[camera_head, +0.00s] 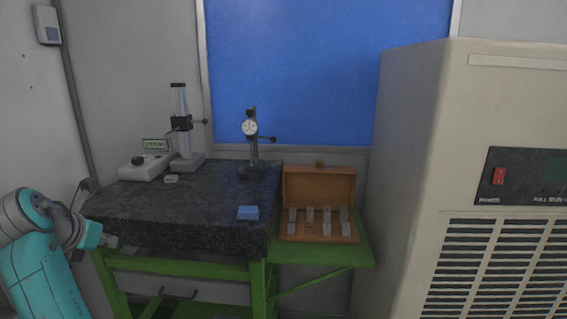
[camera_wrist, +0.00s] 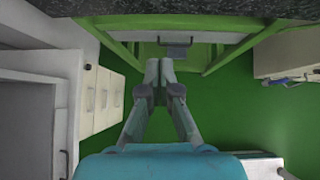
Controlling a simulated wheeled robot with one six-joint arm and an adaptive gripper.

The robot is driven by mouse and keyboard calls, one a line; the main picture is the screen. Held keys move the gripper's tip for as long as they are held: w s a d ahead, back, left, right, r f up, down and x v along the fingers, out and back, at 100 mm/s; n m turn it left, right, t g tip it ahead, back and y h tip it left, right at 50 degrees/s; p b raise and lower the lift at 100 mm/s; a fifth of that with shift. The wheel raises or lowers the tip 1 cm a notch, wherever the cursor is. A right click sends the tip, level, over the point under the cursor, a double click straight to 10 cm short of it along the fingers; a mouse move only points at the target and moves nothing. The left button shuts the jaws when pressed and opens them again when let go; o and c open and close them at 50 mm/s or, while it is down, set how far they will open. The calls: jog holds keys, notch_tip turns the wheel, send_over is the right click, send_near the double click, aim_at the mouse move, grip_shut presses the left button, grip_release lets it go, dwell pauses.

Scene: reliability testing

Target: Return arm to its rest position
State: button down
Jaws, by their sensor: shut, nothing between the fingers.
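My teal and grey arm (camera_head: 45,255) is folded at the lower left of the head view, beside the left end of the granite table. My gripper (camera_wrist: 159,72) shows in the wrist view, with its fingertips together and nothing between them. It points toward the green stand (camera_wrist: 120,40) under the granite edge, over the green floor. In the head view the fingers are not clearly visible.
The black granite table (camera_head: 200,210) carries a height gauge (camera_head: 181,130), a dial indicator stand (camera_head: 252,150) and a blue block (camera_head: 248,212). An open wooden box (camera_head: 318,190) with several metal blocks sits on a green side shelf (camera_head: 350,255). A large beige cabinet (camera_head: 410,150) stands at right. White drawers (camera_wrist: 100,95) stand at left in the wrist view.

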jog(key=w+d+f+m, duration=0.1)
jog(key=d+f+m, duration=0.1)
jog(key=d+f, duration=0.45)
jog(key=w+d+f+m, duration=0.1)
jog(key=d+f+m, duration=0.15)
jog(key=f, duration=0.75)
jog(key=w+d+f+m, duration=0.1)
jog(key=d+f, duration=0.5)
jog(key=f, duration=0.3)
jog(key=s+d+f+m+t+y, duration=0.1)
jog(key=s+d+f+m, duration=0.4)
jog(key=d+f, duration=0.45)
jog(key=s+d+f+m+t+y, duration=0.1)
jog(key=s+d+f+m, duration=0.2)
jog(key=s+d+f, duration=0.45)
jog(key=s+d+f+m+t, duration=0.15)
jog(key=s+d+m, duration=0.75)
jog(key=s+d, duration=0.9)
jog(key=s+d+r+m+t+h, duration=0.1)
jog(key=s+d+r+m, duration=0.2)
jog(key=s+r+m, duration=0.3)
jog(key=s+d+r+m+t+h, duration=0.1)
jog(key=s+d+r+m, duration=0.2)
jog(key=s+r+m, duration=0.4)
jog(key=r+v, duration=0.1)
jog(key=v, duration=0.8)
jog(key=shift+d+r, duration=0.15)
jog(key=shift+d, duration=0.05)
